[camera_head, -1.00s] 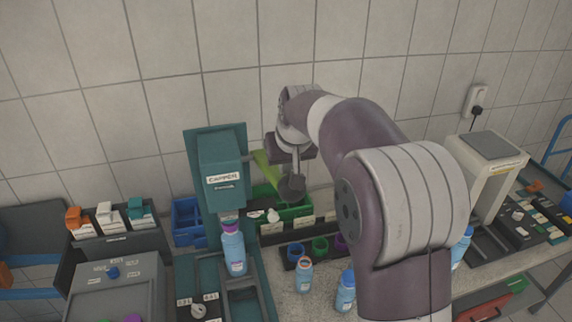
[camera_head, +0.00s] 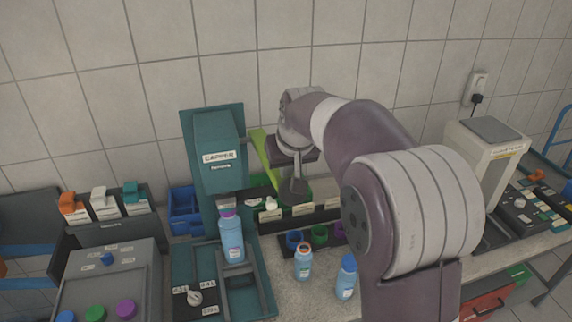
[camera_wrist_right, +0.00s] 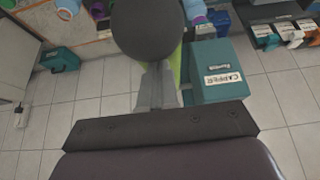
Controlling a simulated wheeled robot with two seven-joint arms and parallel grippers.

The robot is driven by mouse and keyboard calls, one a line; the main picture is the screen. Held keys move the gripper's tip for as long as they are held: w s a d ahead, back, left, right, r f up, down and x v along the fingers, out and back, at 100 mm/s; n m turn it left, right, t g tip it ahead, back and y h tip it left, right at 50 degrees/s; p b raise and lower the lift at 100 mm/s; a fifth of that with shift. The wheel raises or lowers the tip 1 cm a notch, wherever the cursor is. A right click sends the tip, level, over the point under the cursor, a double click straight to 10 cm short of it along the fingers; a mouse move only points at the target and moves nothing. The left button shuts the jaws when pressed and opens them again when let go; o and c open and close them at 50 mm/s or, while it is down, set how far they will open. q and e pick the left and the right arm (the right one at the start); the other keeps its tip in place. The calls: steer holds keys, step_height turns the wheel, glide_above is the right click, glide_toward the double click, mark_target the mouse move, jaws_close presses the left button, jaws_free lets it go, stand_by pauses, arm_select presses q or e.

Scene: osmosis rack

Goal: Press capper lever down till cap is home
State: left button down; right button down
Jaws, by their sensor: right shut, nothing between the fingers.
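The teal capper (camera_head: 218,172) stands left of centre. A light-blue bottle (camera_head: 231,243) with a purple cap (camera_head: 228,217) stands upright below its head; whether the cap is fully seated I cannot tell. The lime-green lever (camera_head: 264,152) slopes down on the capper's right side. A dark round knob (camera_head: 298,188) is at my right fingertips; it also shows large in the wrist view (camera_wrist_right: 148,30). My right gripper (camera_head: 297,178) is shut and empty, its fingertips against or close behind the knob, which hides them. My left gripper is not in view.
A blue bottle with an orange neck (camera_head: 303,262) and a blue-capped bottle (camera_head: 346,278) stand right of the capper. Dark bins (camera_head: 300,218) sit behind them. A grey box with coloured knobs (camera_head: 108,275) is at left, a beige machine (camera_head: 487,150) at right.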

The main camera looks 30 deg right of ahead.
step_height(320, 180, up, 12)
steer(key=w+p, duration=0.2)
steer(key=p, duration=0.5)
steer(key=shift+d+r, duration=0.2)
steer(key=shift+d, duration=0.05)
steer(key=shift+w, duration=0.1)
